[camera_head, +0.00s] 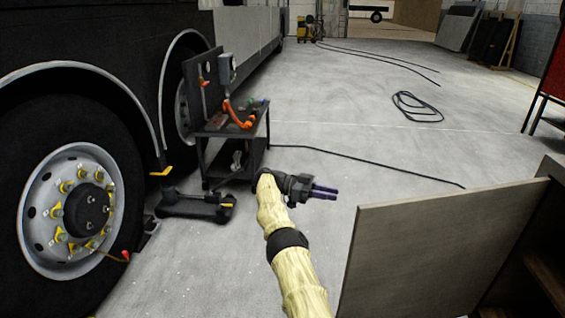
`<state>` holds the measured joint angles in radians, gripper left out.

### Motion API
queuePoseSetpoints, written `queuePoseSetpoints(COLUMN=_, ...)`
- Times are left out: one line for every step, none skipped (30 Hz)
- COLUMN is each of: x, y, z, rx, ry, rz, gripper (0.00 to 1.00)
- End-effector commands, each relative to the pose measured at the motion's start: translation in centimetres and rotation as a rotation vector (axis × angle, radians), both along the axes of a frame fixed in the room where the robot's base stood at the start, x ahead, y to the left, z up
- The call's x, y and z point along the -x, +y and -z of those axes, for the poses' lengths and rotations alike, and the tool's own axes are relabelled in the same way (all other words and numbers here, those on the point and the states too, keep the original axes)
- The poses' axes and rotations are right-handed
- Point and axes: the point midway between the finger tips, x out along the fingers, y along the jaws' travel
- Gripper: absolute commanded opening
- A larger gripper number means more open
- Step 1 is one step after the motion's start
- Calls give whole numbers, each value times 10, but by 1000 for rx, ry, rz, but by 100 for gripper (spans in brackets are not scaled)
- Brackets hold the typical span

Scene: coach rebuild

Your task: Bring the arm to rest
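My gripper (325,191) is at the end of my arm, which reaches forward from the bottom of the head view in a pale yellow covering with dark bands. The gripper points to the right, and its fingers look dark purple. It is held out in front of the black cart and seems to be over bare floor. The two fingers look close together, but at this size I cannot tell whether they are open or shut. I see no object in them.
A black cart (203,166) with tools and an orange hose stands beyond my gripper. A black floor jack (195,205) lies left, beside the coach's wheel (72,208). A grey panel (420,250) stands close on the right. Cables cross the floor; the middle is otherwise clear.

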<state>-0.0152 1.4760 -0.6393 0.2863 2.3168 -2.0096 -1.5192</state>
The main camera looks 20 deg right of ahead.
Motion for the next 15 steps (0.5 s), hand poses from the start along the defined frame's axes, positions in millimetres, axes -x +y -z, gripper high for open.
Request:
queuePoseSetpoints(x=1, y=-1, z=0, rx=0, ry=0, rz=2, gripper=25)
queuePoseSetpoints(x=1, y=-3, z=-1, rx=2, ry=-1, rz=2, gripper=25)
queuePoseSetpoints(x=0, y=-5, z=-3, rx=7, ry=-3, rz=0, gripper=25)
queuePoseSetpoints(x=0, y=-7, z=-6, rx=14, ry=-6, rz=-2, gripper=25)
queuePoseSetpoints(x=0, y=-10, z=-10, rx=24, ry=-10, rz=-8, gripper=25)
queuePoseSetpoints(x=-2, y=-16, z=-16, rx=42, ry=-17, rz=-20, gripper=25)
queuePoseSetpoints(x=-3, y=-21, z=-23, rx=60, ry=-22, rz=-30, gripper=25)
queuePoseSetpoints(x=-4, y=-27, z=-31, rx=80, ry=-30, rz=-46, gripper=25)
queuePoseSetpoints(x=-6, y=-36, z=-42, rx=110, ry=-39, rz=-69, gripper=25)
queuePoseSetpoints(x=-8, y=-43, z=-51, rx=133, ry=-45, rz=-91, gripper=25)
queuePoseSetpoints(x=-10, y=-50, z=-61, rx=158, ry=-53, rz=-118, gripper=25)
queuePoseSetpoints(x=-14, y=-59, z=-74, rx=188, ry=-61, rz=-159, gripper=25)
queuePoseSetpoints(x=-16, y=-65, z=-84, rx=210, ry=-66, rz=-190, gripper=25)
queuePoseSetpoints(x=-19, y=-71, z=-93, rx=231, ry=-69, rz=-224, gripper=25)
queuePoseSetpoints(x=-23, y=-79, z=-105, rx=253, ry=-75, rz=-273, gripper=25)
